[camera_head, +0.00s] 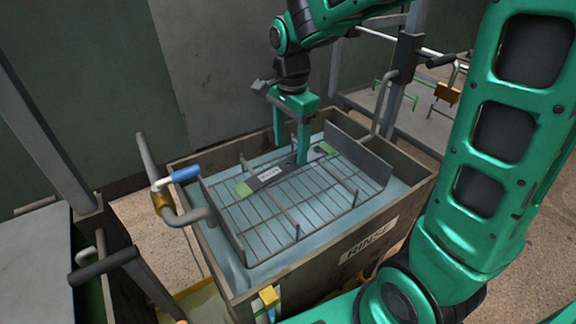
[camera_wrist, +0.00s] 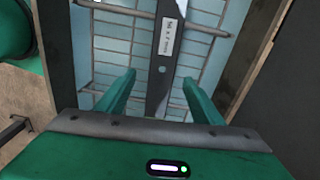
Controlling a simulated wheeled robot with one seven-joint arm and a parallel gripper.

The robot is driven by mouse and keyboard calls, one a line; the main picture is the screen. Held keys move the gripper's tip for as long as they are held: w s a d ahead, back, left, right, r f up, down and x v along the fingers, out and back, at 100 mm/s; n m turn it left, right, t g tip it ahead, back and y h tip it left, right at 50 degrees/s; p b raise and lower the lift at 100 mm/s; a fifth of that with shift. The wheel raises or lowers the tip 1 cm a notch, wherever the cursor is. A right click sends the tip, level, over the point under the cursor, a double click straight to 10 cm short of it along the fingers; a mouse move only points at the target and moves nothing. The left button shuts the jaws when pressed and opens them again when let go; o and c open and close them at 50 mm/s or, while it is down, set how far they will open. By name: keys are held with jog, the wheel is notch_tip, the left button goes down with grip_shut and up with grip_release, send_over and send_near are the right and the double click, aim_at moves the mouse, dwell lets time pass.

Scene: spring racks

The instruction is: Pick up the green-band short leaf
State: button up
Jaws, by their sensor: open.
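The short leaf is a dark flat bar (camera_head: 268,173) with a white label and green patches toward its ends. It lies on a wire rack (camera_head: 277,221) in the rinse tank. In the wrist view the leaf (camera_wrist: 159,75) runs up the middle of the picture, with a hole below its label; no green shows on it there. My gripper (camera_head: 291,155) points down over the rack at the leaf's far part. In the wrist view its open fingers (camera_wrist: 158,80) stand on either side of the leaf, with gaps on both sides. I cannot tell their exact height above it.
The tank (camera_head: 322,262), marked RINSE, holds bluish liquid and has raised walls around the rack. The rack's upright side plate (camera_head: 358,153) stands just right of my gripper. A blue-handled bent bar (camera_head: 186,174) juts up at the tank's left. Posts stand left and behind.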

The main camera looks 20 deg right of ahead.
aim_at(288, 164)
jog(key=f, duration=0.5)
jog(key=shift+w+a, duration=0.2)
jog(key=shift+a, duration=0.05)
jog(key=c, duration=1.5)
